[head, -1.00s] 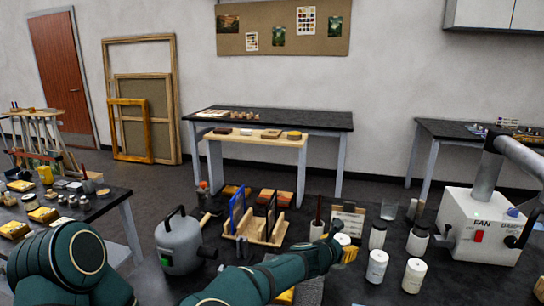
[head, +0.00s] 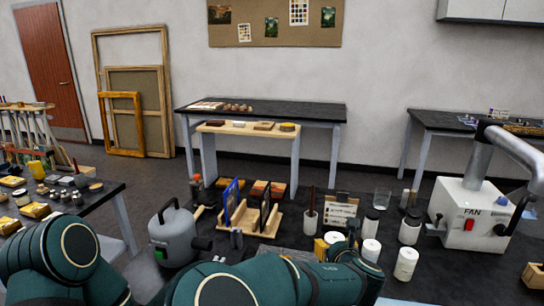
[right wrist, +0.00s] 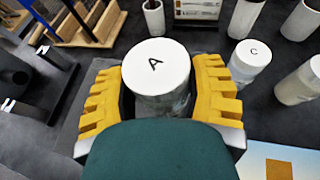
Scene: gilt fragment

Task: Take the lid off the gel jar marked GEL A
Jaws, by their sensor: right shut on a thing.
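The gel jar marked A has a round white lid (right wrist: 156,62) with a black letter A, over a greyish body (right wrist: 165,103) in the right wrist view. My right gripper (right wrist: 158,92) has its yellow fingers on both sides of this jar and is shut on it. I cannot tell whether the fingers press on the lid's rim or the body. The lid sits on the jar and looks level. In the head view the white lid (head: 333,237) shows just beyond my right arm, which hides most of the jar. My left gripper is out of view.
A jar marked C (right wrist: 250,58) stands close on the right, with other white-lidded jars (head: 405,263) near it. A card on a stand (head: 341,210) is behind.

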